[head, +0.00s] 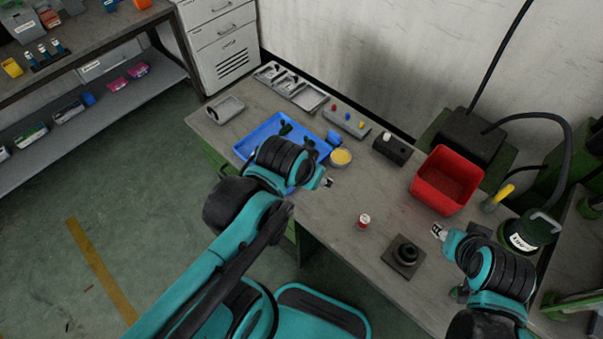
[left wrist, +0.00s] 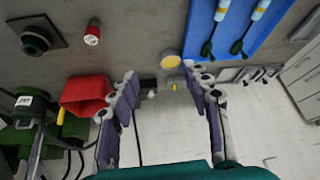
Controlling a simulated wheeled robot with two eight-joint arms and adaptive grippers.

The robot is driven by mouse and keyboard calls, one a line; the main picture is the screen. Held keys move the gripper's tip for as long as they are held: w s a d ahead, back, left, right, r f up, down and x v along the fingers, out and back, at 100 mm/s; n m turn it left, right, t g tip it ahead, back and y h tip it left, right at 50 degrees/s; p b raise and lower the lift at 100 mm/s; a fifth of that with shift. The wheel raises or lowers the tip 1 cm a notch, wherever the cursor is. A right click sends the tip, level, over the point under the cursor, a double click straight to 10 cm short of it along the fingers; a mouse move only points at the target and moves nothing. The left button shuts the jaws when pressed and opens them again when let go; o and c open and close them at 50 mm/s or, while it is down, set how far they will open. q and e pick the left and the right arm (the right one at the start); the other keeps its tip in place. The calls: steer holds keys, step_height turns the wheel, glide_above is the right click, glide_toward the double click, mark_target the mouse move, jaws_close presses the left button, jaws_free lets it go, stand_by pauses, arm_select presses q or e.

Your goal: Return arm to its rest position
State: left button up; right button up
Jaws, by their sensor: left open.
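My left arm comes in from the left in the head view and reaches over the bench. Its gripper (head: 327,183) is above the bench, beside the blue tray and near the yellow round dish. In the left wrist view the left gripper (left wrist: 160,76) has its two fingers spread wide with nothing between them. My right gripper (head: 438,231) is at the right, over the bench in front of the red bin; its fingers are too small to read. My left arm hides part of the blue tray.
The bench (head: 325,215) holds a blue tray (head: 262,133) with dark-ended tools, a yellow dish (head: 341,158), a red bin (head: 447,181), a red-and-white cylinder (head: 364,221) and a dark square base with a round part (head: 404,255). Bare bench lies between the dish and the cylinder.

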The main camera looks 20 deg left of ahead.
arm_select(q)
steer(key=a, duration=0.1)
steer(key=s+n+t, duration=0.1)
steer(key=a, duration=0.1)
steer(key=shift+s+a+r, duration=0.2)
steer(key=shift+a+r, duration=0.05)
steer(key=shift+a, duration=0.05)
steer(key=shift+f+b, duration=0.6)
steer(key=shift+f, duration=0.05)
